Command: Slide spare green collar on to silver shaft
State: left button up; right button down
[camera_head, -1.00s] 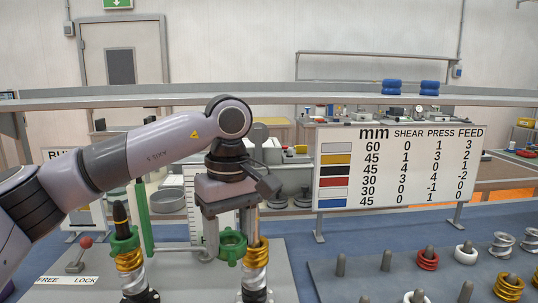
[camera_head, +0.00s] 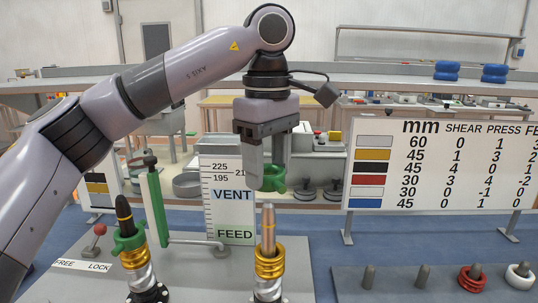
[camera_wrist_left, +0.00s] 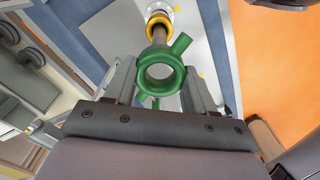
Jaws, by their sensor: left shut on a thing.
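My left gripper (camera_head: 264,168) is shut on the spare green collar (camera_head: 271,180), a ring with side lugs. It holds the collar above the tip of the silver shaft (camera_head: 268,222), with a small gap showing in the head view. The shaft stands upright, with gold rings (camera_head: 270,262) lower down. In the left wrist view the collar (camera_wrist_left: 160,70) sits between the fingers, its bore open to the camera, and the shaft (camera_wrist_left: 159,34) shows beyond its edge. I cannot tell whether bore and shaft line up exactly. My right gripper is not in view.
A second, black-tipped shaft (camera_head: 124,210) at left carries another green collar (camera_head: 129,241). A green post (camera_head: 157,205), a red-knobbed lever (camera_head: 98,232) and a VENT/FEED scale board (camera_head: 226,205) stand nearby. At right, a peg plate (camera_head: 350,285) holds red and white rings.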

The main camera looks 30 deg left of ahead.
aim_at(268, 230)
pick_arm(q)
jog(key=shift+f, duration=1.35)
jog(key=shift+f+b, duration=0.9)
jog(key=shift+f, duration=0.45)
jog(key=shift+f, duration=0.15)
jog(key=shift+f+b, duration=2.3)
jog(key=shift+f, duration=1.05)
jog(key=o, duration=1.3)
jog(key=shift+r, duration=0.1)
jog(key=shift+c, duration=0.2)
